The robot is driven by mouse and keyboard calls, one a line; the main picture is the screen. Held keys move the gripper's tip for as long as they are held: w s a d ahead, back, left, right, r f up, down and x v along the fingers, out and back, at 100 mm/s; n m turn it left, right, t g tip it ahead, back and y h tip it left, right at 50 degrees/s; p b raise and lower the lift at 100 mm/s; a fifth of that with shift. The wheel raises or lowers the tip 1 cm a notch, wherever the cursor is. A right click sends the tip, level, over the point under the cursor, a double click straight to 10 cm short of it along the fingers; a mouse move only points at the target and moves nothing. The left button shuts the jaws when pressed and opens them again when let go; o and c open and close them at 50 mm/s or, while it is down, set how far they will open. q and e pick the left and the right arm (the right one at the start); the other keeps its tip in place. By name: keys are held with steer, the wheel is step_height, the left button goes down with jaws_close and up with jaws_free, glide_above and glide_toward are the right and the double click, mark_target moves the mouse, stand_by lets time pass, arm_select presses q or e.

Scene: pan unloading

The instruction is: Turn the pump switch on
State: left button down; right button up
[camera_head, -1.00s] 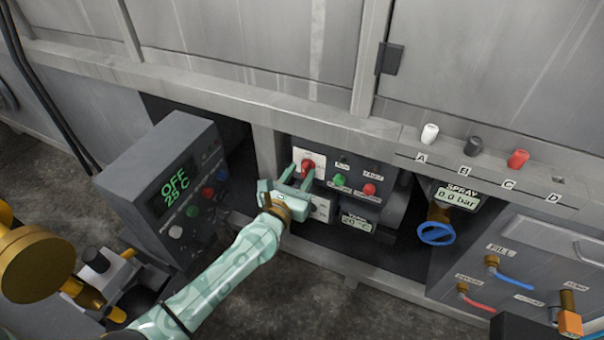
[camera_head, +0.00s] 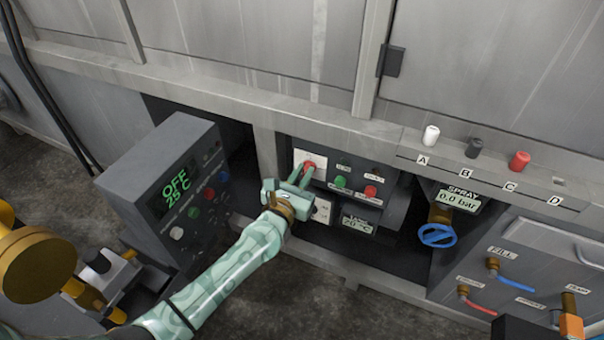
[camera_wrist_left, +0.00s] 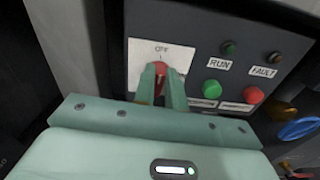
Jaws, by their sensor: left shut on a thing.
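The pump switch (camera_head: 308,166) is a red knob on a white plate marked OFF, at the upper left of the dark control panel. My left gripper (camera_head: 303,176) is at this switch, its two fingers shut on the red knob. In the left wrist view the red knob (camera_wrist_left: 161,69) shows between the fingertips (camera_wrist_left: 160,82), which hide part of it. Which way the knob points is hard to tell. My right gripper is not in view.
Right of the switch are a green button (camera_head: 340,181) and a red button (camera_head: 370,191). A grey box with an OFF 25 C display (camera_head: 176,187) stands left of my arm. A blue valve wheel (camera_head: 437,235) is at right.

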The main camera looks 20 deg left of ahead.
arm_select(q)
steer(key=shift+d+f+m+p, duration=0.3)
steer(key=shift+m+p, duration=0.3)
steer(key=shift+m, duration=2.3)
steer(key=shift+d+f+m+p, duration=0.25)
steer(key=shift+m+p, duration=0.4)
steer(key=shift+m, duration=2.25)
steer(key=shift+d+f+m+p, duration=0.25)
steer(key=shift+m+p, duration=0.35)
steer(key=shift+m, duration=2.3)
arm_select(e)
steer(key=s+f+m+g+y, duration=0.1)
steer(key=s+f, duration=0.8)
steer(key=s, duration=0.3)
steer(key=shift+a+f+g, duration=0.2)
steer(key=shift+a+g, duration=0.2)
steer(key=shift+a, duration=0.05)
arm_select(q)
steer(key=shift+s, duration=0.1)
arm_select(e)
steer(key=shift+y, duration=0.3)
arm_select(q)
steer(key=c, duration=1.4)
jaws_free()
steer(key=shift+c, duration=0.2)
steer(key=shift+a, duration=0.1)
